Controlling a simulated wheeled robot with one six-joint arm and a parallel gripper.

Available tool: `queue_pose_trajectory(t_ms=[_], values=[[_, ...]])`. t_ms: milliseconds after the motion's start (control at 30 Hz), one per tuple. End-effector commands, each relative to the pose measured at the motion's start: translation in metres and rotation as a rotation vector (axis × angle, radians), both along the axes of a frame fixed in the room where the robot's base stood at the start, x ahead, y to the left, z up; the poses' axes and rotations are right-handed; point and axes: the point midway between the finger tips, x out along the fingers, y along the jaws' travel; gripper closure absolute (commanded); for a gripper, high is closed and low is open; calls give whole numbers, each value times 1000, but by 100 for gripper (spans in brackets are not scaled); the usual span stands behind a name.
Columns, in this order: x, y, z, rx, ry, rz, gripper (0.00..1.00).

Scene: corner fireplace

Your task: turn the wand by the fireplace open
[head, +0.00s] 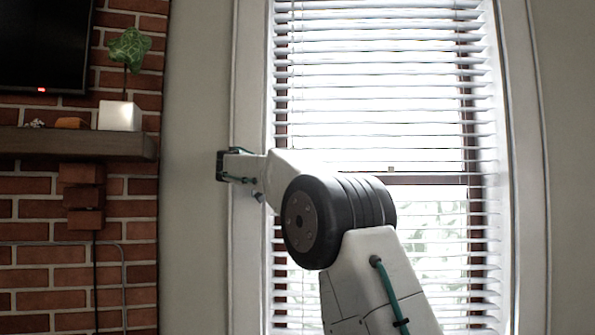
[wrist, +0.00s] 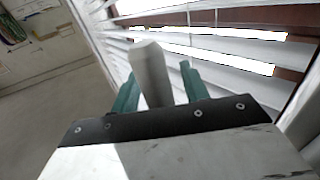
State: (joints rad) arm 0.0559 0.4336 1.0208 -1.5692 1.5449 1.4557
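In the wrist view a pale grey rod (wrist: 151,74), which looks like the blind's wand, stands up between the two teal fingers of my gripper (wrist: 158,88). The fingers are apart, with a visible gap between the rod and the right finger; the left finger is close beside the rod. I cannot tell whether it touches. In the head view the white slatted blind (head: 385,100) covers the window, with bright light between its slats. My arm's end is at the window's left frame; my fingers and the wand cannot be made out clearly there.
The blind's slats (wrist: 235,62) are close on the right in the wrist view. Left of the window are a brick wall (head: 40,280), a mantel shelf (head: 75,143) with a white planter (head: 119,116), and a dark screen (head: 42,45). The wrist view shows open floor (wrist: 55,105) at left.

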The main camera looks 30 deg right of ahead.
Motion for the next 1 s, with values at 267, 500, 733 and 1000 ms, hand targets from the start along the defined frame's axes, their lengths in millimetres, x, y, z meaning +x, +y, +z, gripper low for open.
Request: queue_pose_trajectory(t_ms=[267,500,733,1000], values=[[1,18,-1,1,1,2,55],[3,59,-1,1,0,3,55],[3,78,0,0,0,2,55],[3,79,0,0,0,1,55]])
